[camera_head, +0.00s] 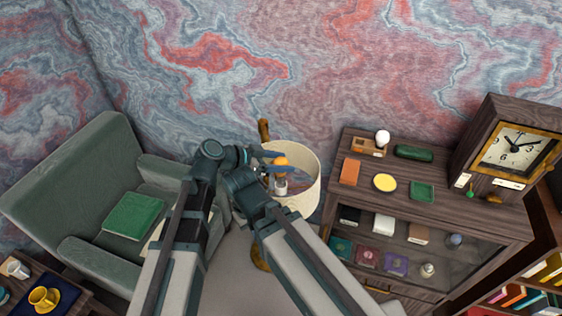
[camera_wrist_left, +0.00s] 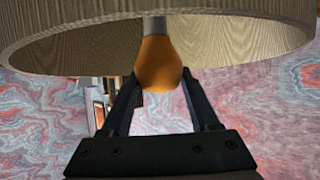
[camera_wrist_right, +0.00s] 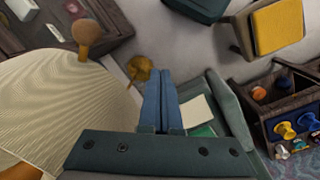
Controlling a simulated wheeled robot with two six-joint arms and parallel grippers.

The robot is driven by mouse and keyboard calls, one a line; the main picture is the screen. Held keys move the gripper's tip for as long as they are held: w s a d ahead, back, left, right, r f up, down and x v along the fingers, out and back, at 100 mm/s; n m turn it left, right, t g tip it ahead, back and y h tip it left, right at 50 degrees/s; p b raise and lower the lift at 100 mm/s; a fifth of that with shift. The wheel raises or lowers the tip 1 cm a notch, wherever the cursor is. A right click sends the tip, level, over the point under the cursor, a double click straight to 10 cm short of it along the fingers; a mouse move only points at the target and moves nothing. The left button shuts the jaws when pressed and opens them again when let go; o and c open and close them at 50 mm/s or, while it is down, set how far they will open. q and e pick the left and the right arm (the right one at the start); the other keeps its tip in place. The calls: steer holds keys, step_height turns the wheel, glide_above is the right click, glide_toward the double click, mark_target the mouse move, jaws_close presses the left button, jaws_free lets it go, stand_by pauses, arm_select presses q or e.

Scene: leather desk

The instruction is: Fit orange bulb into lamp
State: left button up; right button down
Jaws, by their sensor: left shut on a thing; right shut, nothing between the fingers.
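The orange bulb (camera_head: 281,161) is held between the fingers of my left gripper (camera_head: 277,162), at the opening of the cream lamp shade (camera_head: 306,182). In the left wrist view the orange bulb (camera_wrist_left: 160,65) sits between the two dark fingers, its grey cap pointing up into the shade (camera_wrist_left: 250,35). Whether the cap sits in a socket cannot be told. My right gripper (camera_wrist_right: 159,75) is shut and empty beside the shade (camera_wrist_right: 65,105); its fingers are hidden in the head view.
A green armchair (camera_head: 85,180) stands at the left.

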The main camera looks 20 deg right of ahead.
arm_select(q)
steer(key=shift+f+b, duration=1.55)
steer(key=shift+f, duration=0.15)
steer(key=o, duration=1.4)
steer(key=shift+o, duration=0.2)
steer(key=shift+r, duration=0.15)
steer(key=shift+r+p, duration=4.4)
steer(key=shift+p, duration=0.15)
